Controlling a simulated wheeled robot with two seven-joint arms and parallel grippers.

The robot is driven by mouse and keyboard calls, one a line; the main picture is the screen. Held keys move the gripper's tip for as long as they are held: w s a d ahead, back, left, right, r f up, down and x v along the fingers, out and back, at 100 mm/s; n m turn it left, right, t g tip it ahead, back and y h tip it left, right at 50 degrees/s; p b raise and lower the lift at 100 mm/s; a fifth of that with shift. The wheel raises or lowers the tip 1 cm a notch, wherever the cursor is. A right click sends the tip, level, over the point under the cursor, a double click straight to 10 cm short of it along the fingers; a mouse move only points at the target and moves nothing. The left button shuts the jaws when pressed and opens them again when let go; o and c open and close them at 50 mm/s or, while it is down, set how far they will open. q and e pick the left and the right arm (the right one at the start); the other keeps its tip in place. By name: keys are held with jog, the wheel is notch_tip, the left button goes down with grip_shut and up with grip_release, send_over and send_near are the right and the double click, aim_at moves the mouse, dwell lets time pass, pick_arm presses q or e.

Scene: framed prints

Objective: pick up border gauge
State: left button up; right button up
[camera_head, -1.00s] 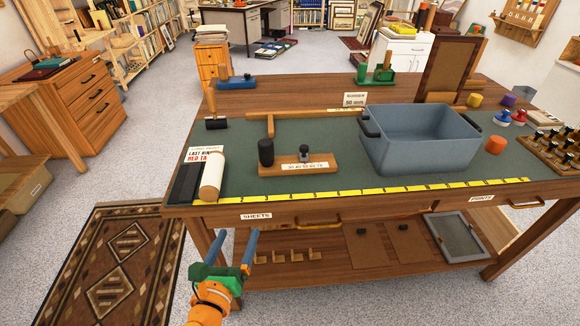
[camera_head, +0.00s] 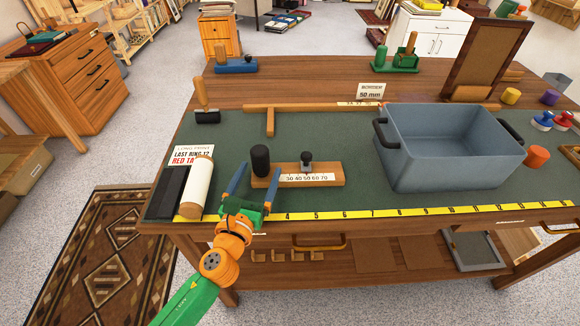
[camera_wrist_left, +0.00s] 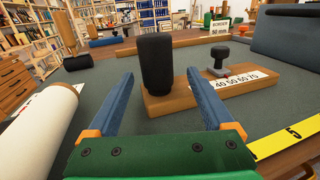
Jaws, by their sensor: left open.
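The border gauge is a wooden bar (camera_head: 325,170) with a black cylindrical handle (camera_head: 260,160) at its left end, a small dark knob and a white scale strip. It lies on the green mat. My left gripper (camera_head: 261,172) is open at the gauge's near left side. In the left wrist view the gripper (camera_wrist_left: 160,88) points at the gauge, and the black handle (camera_wrist_left: 155,75) stands upright between the two blue fingers, a little beyond them. Nothing is held. My right gripper is out of view.
A white roll (camera_head: 196,188) and a black block (camera_head: 167,193) lie left of my gripper. A grey bin (camera_head: 450,165) stands to the right. A yellow ruler (camera_head: 370,212) runs along the front edge. A T-square (camera_head: 330,107) and a "BORDER 50 mm" card (camera_head: 370,92) are behind.

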pick_arm(q)
jog(key=x, duration=0.6)
jog(key=shift+w+f+b, duration=0.2)
jog(key=shift+w+b, duration=0.1)
jog(key=shift+b, duration=0.1)
jog(key=shift+s+r, duration=0.1)
jog(key=shift+a, duration=0.1)
grip_shut()
